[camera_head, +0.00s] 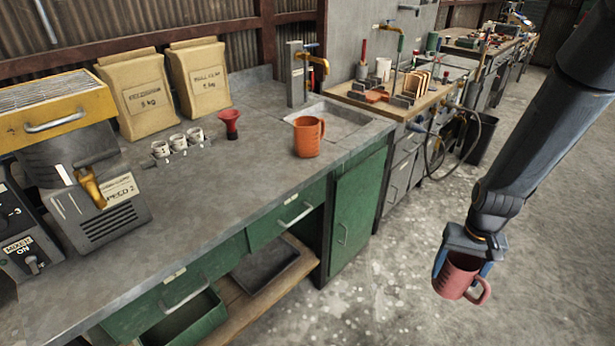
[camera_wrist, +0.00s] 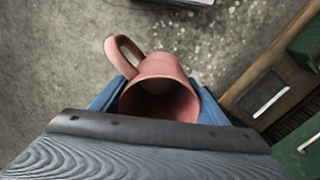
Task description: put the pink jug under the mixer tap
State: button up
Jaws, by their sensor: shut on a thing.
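My gripper (camera_head: 460,262) is shut on the pink jug (camera_head: 455,279) and holds it over the open floor, to the right of the workbench. The jug looks roughly upright, its handle to the right in the head view. In the wrist view the pink jug (camera_wrist: 165,88) sits between the blue fingers with its handle to the upper left; its inside looks dark. The mixer (camera_head: 55,130), with a yellow top and a yellow tap (camera_head: 90,188), stands at the left end of the bench. The space right below the tap is hard to make out.
An orange jug (camera_head: 307,138) stands by the sink (camera_head: 338,118) under another tap (camera_head: 318,62). A red funnel (camera_head: 229,123), small cups (camera_head: 178,141) and two paper sacks (camera_head: 150,95) stand at the back. The bench top (camera_head: 200,200) is clear in front. A green drawer (camera_head: 185,318) stands open below.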

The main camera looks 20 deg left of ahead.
aim_at(135, 264)
jog(key=u, duration=1.5)
